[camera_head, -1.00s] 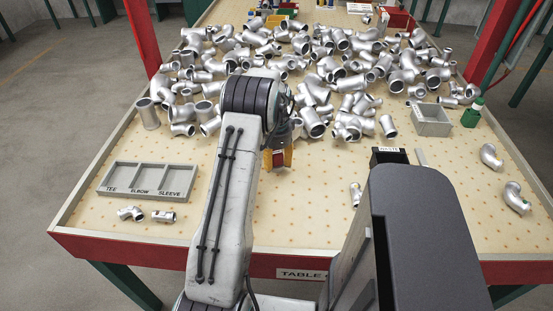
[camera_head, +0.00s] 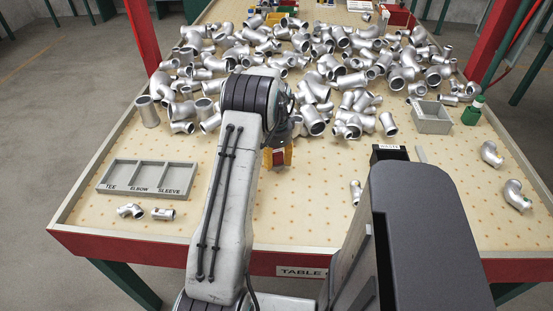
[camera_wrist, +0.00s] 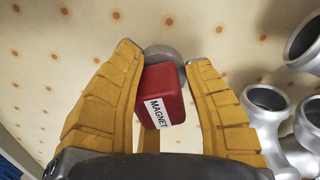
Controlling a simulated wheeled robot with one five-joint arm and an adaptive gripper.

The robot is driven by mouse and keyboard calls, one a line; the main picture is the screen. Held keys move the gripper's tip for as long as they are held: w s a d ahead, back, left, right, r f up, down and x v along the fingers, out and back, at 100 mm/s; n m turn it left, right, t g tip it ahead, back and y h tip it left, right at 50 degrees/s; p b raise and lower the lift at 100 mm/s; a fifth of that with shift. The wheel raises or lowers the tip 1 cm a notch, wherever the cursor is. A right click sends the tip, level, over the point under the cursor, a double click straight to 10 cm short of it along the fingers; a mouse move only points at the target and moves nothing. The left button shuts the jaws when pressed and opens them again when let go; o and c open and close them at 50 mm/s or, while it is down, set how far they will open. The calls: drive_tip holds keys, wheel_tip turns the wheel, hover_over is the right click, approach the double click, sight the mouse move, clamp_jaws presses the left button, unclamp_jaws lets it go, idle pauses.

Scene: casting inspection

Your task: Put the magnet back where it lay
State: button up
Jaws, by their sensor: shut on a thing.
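The magnet (camera_wrist: 162,92) is a red block with a white label reading MAGNET and a grey round end. In the wrist view it sits between the two yellow fingers of my gripper (camera_wrist: 165,70), which is shut on it. In the head view my gripper (camera_head: 278,158) is above the middle of the table, just in front of the pile of fittings, with a bit of the red magnet showing between the fingers. My arm hides part of the table there. I cannot tell whether the magnet touches the table.
A pile of silver pipe fittings (camera_head: 340,80) fills the back. A grey tray (camera_head: 147,191) marked TEE, ELBOW, SLEEVE lies at left, with two fittings before it. The front middle is mostly clear.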

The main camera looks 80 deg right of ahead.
drive_tip(key=shift+f+b, duration=0.3)
drive_tip(key=shift+f, duration=0.2)
drive_tip(key=o, duration=1.2)
wheel_tip(320, 180, up, 12)
idle(0.6)
